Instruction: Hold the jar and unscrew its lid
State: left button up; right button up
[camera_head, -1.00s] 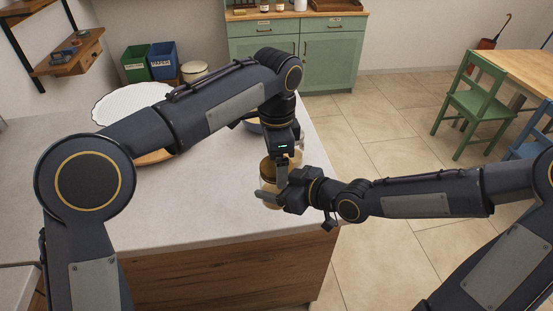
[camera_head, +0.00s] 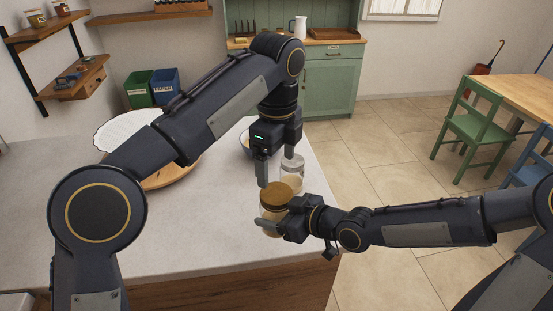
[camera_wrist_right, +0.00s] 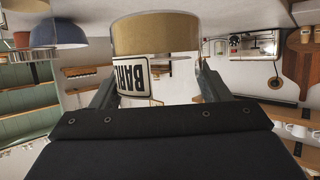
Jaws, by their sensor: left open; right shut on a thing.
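The jar (camera_head: 270,217) is clear glass with tan contents and stands upright at the counter's right side. Its brown-gold lid (camera_head: 276,194) sits on top. My right gripper (camera_head: 278,217) is shut on the jar's body from the right. In the right wrist view, which is upside down, the jar's label (camera_wrist_right: 135,80) shows between the two fingers (camera_wrist_right: 157,85); the gripper body hides the jar's top there. My left gripper (camera_head: 275,172) points down, open and empty, just above and behind the lid. One of its fingers shows clearly; the other is hard to make out.
A second glass jar (camera_head: 292,170) stands just behind the held one. A blue bowl (camera_head: 245,145) is farther back, partly hidden by my left arm. A round wooden board (camera_head: 160,179) and a white scalloped tray (camera_head: 120,130) lie left. The front counter (camera_head: 200,235) is clear.

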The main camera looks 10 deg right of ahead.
aim_at(277, 193)
pick_arm(q)
jog(key=shift+m, duration=0.3)
jog(key=shift+f, duration=3.85)
jog(key=c, duration=1)
jog(key=n, duration=0.5)
jog(key=shift+n, duration=0.3)
jog(key=shift+r, duration=0.2)
jog(key=shift+r, duration=0.95)
